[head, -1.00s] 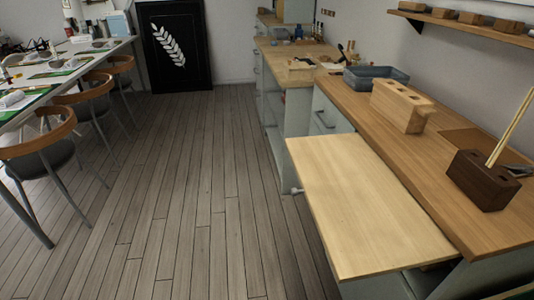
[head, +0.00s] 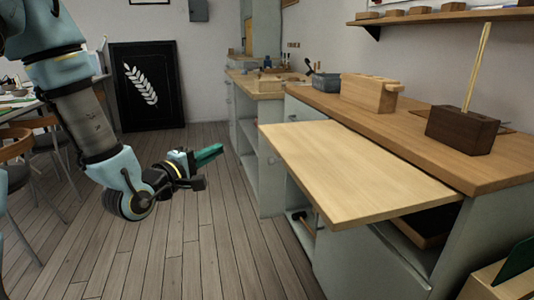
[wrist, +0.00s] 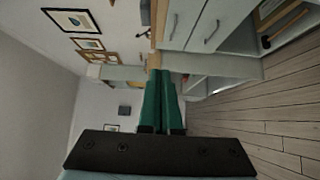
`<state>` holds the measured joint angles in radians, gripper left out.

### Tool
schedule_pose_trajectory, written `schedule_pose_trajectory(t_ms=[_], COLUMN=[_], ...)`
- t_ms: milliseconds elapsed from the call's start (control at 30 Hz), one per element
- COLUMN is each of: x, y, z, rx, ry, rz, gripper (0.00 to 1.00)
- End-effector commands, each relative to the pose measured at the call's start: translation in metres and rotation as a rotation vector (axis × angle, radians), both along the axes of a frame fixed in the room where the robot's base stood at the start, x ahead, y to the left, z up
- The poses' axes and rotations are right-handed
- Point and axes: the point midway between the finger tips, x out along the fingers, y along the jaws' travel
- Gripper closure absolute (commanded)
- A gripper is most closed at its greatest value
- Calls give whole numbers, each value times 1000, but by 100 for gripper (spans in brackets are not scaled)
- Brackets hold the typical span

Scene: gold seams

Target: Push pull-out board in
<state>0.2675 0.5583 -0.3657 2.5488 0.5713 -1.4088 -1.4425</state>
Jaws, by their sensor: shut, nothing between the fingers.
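The pull-out board (head: 345,170) is a pale wooden panel. In the head view it sticks out from under the counter top on the right, over the floor side of the grey-green cabinet (head: 355,265). My gripper (head: 220,150) has green fingers and is shut and empty. It is in the air left of the board, apart from it, with its tips pointing right. In the wrist view my gripper (wrist: 162,75) shows its two green fingers together, with nothing between them. The board is not clearly seen in the wrist view.
On the counter (head: 440,150) stand a pale wooden block (head: 368,93), a dark block with sticks (head: 462,130) and a grey-blue bin (head: 326,82). Chairs (head: 50,142) stand at left. The floor (head: 215,235) between is clear. A box (head: 500,285) is at lower right.

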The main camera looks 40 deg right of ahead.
Motion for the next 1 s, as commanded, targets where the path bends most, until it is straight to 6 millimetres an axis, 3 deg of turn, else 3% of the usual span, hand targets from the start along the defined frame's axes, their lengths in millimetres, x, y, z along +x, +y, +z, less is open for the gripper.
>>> schedule_pose_trajectory(t_ms=[167, 600, 800, 1000], x=[5, 39, 28, 25], y=[-17, -96, -120, -128], z=[2, 1, 2, 2], rx=[-11, -7, -6, -6], ry=[2, 1, 1, 1], rz=[-5, -4, -2, -1], gripper=[100, 100, 100, 100])
